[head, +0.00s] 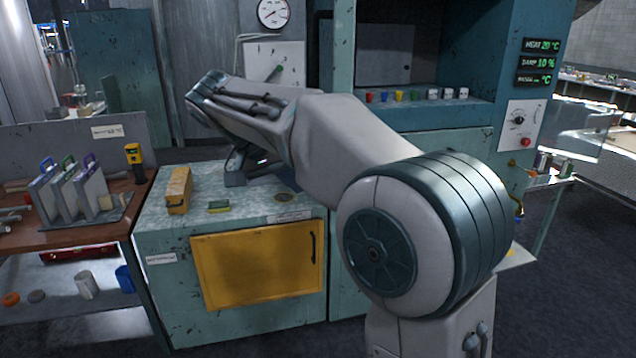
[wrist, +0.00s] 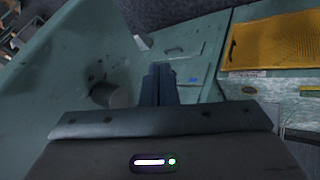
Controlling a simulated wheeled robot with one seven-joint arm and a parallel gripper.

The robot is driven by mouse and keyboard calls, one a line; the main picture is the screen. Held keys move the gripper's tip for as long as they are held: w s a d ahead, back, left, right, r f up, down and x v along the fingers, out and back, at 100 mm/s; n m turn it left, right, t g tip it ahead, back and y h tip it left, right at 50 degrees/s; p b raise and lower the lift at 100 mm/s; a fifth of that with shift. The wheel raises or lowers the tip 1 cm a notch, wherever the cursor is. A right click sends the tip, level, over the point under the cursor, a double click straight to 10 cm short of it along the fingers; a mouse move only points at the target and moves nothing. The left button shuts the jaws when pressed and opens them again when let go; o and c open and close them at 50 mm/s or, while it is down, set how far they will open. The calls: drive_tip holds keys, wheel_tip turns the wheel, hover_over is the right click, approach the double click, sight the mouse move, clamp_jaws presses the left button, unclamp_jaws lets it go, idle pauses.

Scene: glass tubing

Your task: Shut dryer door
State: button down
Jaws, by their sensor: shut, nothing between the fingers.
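The dryer appears to be the tall teal cabinet (head: 455,115) with green heat and damp readouts. Its front compartment is open, with a row of small coloured and white cups inside. A clear, glassy panel (head: 585,145) juts out at the cabinet's right side; it looks like the door standing open, but its hinge is hard to make out. My gripper (head: 238,172) is low over the counter left of the cabinet, partly hidden by my arm. In the wrist view my gripper (wrist: 160,84) has its dark fingers together, empty, apart from the glassy panel.
The teal counter (head: 160,222) carries a yellow block (head: 178,190). A yellow panel (head: 258,264) with a dark handle closes its front; it also shows in the wrist view (wrist: 275,45). A brown bench (head: 70,238) with upright plates stands left. Dark floor is clear at right.

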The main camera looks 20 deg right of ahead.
drive_tip(key=shift+s+d+f+p, duration=0.1)
drive_tip(key=shift+s+d+p, duration=0.1)
drive_tip(key=shift+d, duration=0.5)
drive_tip(key=shift+s+d+f+p, duration=0.1)
drive_tip(key=shift+s+d+p, duration=0.1)
drive_tip(key=shift+d, duration=0.55)
drive_tip(key=shift+s+d+f+p, duration=0.1)
drive_tip(key=shift+s+d+p, duration=0.1)
drive_tip(key=shift+d, duration=0.5)
